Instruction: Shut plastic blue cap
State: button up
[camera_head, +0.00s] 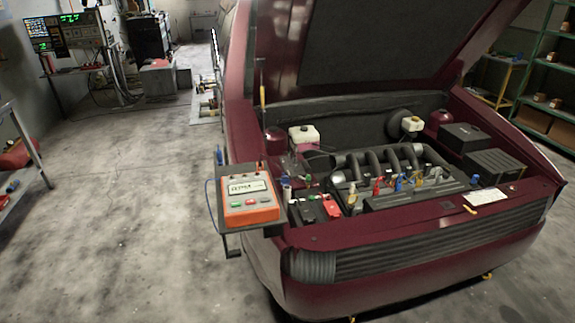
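Several small blue parts show around the open engine bay, and I cannot tell for certain which one is the plastic blue cap. A small blue part (475,179) stands at the right front of the bay, by the front panel. Another blue-topped part (286,182) with a pale lower body stands at the left front, by the battery. A blue piece (399,184) sits among coloured pieces in front of the engine's intake pipes. They are too small to tell whether any is open or shut. My gripper is not in view.
The dark red car's hood (385,40) is raised. An orange meter (249,200) sits on a side tray at the car's left front corner. The floor (120,220) to the left is clear. Shelves (545,85) stand at the far right.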

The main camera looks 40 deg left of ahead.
aim_at(283, 181)
jog(key=u, duration=0.1)
jog(key=i, duration=0.85)
jog(key=z, duration=0.15)
jog(key=k, duration=0.1)
jog(key=u, duration=2.2)
jog(key=k, duration=0.55)
